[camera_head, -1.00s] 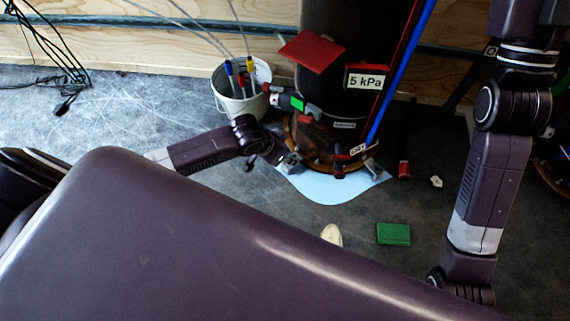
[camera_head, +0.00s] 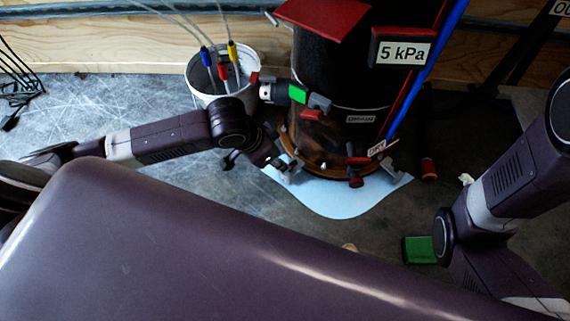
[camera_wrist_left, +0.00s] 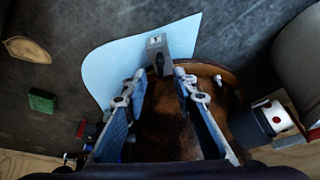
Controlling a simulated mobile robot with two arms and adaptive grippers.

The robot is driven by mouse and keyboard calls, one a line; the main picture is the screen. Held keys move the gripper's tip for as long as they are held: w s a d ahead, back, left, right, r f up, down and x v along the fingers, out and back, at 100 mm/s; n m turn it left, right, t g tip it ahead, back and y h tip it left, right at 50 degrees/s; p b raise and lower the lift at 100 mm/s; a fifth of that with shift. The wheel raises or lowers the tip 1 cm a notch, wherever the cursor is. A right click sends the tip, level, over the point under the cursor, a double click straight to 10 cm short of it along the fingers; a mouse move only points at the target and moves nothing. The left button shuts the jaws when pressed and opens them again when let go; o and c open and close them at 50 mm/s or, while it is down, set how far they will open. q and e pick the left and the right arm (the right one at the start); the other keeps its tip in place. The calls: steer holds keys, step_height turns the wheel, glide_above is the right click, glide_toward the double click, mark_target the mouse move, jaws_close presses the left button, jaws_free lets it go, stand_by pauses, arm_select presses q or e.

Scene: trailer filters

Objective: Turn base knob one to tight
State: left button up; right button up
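A dark cylindrical filter vessel (camera_head: 335,75) stands on a rusty round base (camera_head: 318,158), with a light blue sheet (camera_head: 335,198) under its front. In the left wrist view, a grey clamp block (camera_wrist_left: 179,37) with a small white label sits at the rim of the rusty base, and a dark knob (camera_wrist_left: 158,66) is beside it. My left gripper (camera_wrist_left: 157,76) is open, its fingers on either side and just short of the knob; contact is not clear. In the head view my left gripper (camera_head: 282,165) is at the base's left edge, partly hidden by its wrist. My right gripper is out of view.
A white bucket (camera_head: 205,92) with coloured-handled tools stands behind my left wrist. A green block (camera_head: 419,250) and a red cylinder (camera_head: 429,169) lie on the floor at right. Another grey clamp (camera_head: 392,171) and a red-handled valve (camera_head: 356,165) are on the vessel's front.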

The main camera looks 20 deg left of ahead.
arm_select(q)
steer(key=b+x, duration=0.5)
steer(key=x, duration=0.1)
steer(key=shift+w+f, duration=0.1)
steer(key=shift+f, duration=0.1)
jaws_close()
